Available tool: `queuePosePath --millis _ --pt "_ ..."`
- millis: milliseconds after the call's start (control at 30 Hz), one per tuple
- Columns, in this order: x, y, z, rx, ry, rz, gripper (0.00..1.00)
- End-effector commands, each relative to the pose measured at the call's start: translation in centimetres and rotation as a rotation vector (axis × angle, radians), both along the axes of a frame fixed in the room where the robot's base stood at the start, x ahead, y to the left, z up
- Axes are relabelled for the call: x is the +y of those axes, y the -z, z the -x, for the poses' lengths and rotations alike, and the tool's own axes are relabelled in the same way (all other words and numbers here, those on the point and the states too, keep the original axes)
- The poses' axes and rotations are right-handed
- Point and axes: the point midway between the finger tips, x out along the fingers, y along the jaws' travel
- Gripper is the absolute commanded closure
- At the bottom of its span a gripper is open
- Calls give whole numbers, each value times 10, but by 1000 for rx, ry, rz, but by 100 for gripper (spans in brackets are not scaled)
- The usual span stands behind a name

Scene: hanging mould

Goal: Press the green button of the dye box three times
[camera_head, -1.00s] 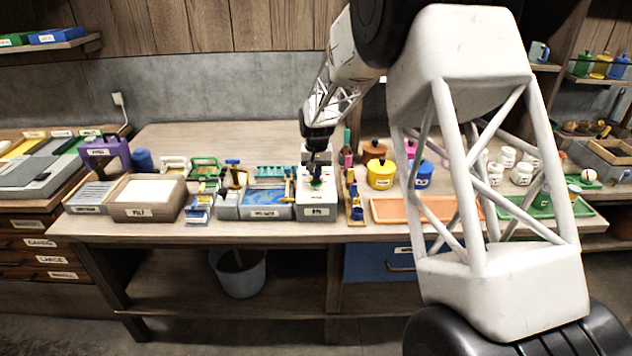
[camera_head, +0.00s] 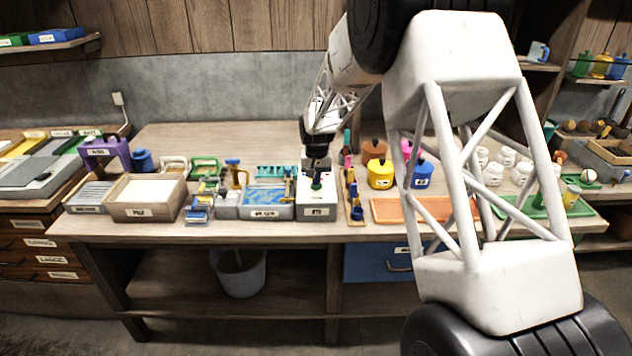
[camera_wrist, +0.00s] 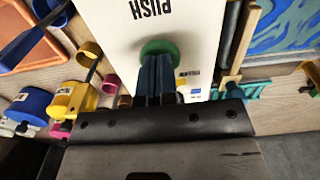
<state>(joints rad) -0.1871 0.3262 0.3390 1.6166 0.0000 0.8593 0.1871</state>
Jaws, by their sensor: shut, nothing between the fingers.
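The dye box (camera_head: 317,211) is a pale box with a label on its front, standing near the front edge of the bench. In the wrist view its white top (camera_wrist: 150,22) carries the word PUSH, upside down. The green button (camera_wrist: 158,47) is round and sits on that top. My gripper (camera_wrist: 154,58) is shut and empty, with its dark fingertips at the button, covering part of it. In the head view my gripper (camera_head: 317,182) points down over the box. I cannot tell whether the fingertips touch the button or press it in.
A blue marbled tray (camera_head: 268,198) stands directly left of the box. A narrow wooden rack with coloured tools (camera_head: 355,208) stands close on its right. Yellow (camera_head: 381,176) and blue (camera_head: 423,178) pots stand further right, and an orange tray (camera_head: 385,212) lies before them.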

Motion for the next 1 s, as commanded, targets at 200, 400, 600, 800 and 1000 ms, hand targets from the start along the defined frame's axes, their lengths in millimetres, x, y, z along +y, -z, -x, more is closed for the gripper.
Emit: queuePosePath --millis 200,400,600,800,1000 --pt "0 1 0 2 0 0 100" --pt "0 -4 0 1 0 0 100" --pt "0 -14 0 0 0 0 100" --pt "0 -21 0 1 0 0 100" --pt "0 -22 0 1 0 0 100"
